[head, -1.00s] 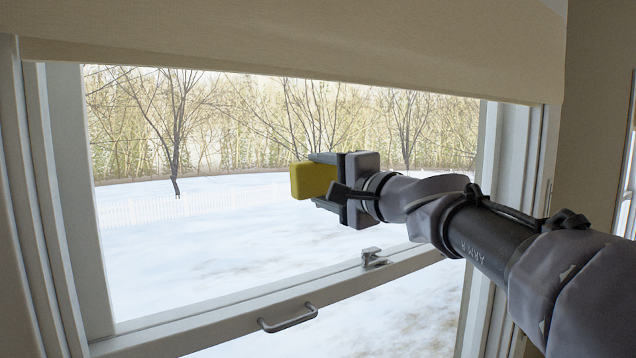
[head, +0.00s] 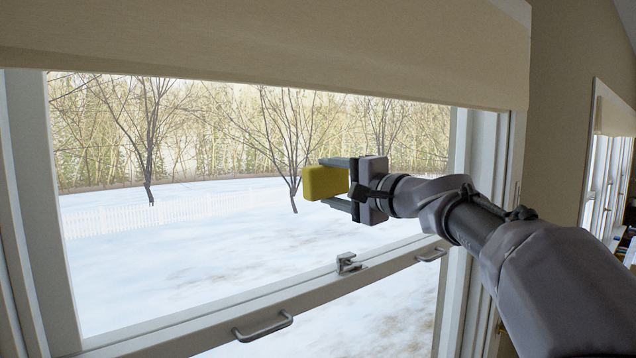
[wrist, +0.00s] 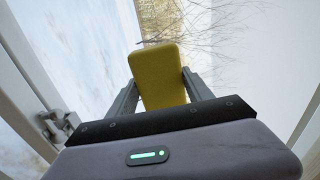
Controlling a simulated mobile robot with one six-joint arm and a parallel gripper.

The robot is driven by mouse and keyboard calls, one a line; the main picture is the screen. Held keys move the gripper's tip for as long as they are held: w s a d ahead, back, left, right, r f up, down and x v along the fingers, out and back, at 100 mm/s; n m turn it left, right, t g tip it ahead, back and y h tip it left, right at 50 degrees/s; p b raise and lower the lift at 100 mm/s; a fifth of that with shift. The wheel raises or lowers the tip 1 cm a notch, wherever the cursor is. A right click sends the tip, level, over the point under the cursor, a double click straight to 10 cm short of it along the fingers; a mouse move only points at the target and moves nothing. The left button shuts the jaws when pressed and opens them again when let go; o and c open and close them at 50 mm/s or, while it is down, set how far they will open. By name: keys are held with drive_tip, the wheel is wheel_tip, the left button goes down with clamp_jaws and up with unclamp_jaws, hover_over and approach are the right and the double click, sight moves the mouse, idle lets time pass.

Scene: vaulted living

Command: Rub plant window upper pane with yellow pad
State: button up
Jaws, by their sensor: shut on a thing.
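The yellow pad (head: 325,183) is held between the fingers of my gripper (head: 346,184), in front of the upper pane (head: 220,150) of the window. In the wrist view the pad (wrist: 157,77) sits upright between the two grey fingers of my gripper (wrist: 160,95). My gripper is shut on the pad. I cannot tell from these views whether the pad touches the glass. Snow, bare trees and a white fence show through the pane. No plant is visible.
A beige blind (head: 280,45) covers the window's top. The meeting rail carries a latch (head: 349,263) and two pull handles, one at the lower middle (head: 263,327). The right frame (head: 478,190) stands behind my arm. Another window (head: 606,150) is at far right.

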sight(318, 184)
drive_tip(key=shift+w+d, duration=0.15)
drive_tip(key=shift+w, duration=0.05)
drive_tip(key=shift+s+a+f+b, duration=0.1)
drive_tip(key=shift+s+a+b, duration=0.5)
drive_tip(key=shift+a, duration=0.15)
drive_tip(key=shift+s+a+b, duration=0.45)
drive_tip(key=shift+a+b, duration=0.1)
drive_tip(key=shift+a, duration=0.2)
drive_tip(key=shift+s+a+b, duration=0.4)
drive_tip(key=shift+s+a, duration=0.45)
drive_tip(key=shift+a, duration=0.35)
drive_tip(key=shift+s+a+b, duration=0.4)
drive_tip(key=shift+s+a, duration=0.4)
drive_tip(key=shift+a, duration=0.4)
drive_tip(key=shift+s+a+b, duration=0.4)
drive_tip(key=shift+s+a, duration=0.45)
drive_tip(key=shift+a, duration=0.35)
drive_tip(key=shift+w, duration=0.1)
drive_tip(key=shift+d, duration=0.1)
drive_tip(key=shift+s+d, duration=0.2)
drive_tip(key=shift+s, duration=0.15)
drive_tip(key=shift+b+v, duration=1.2)
drive_tip(key=shift+v, duration=1.4)
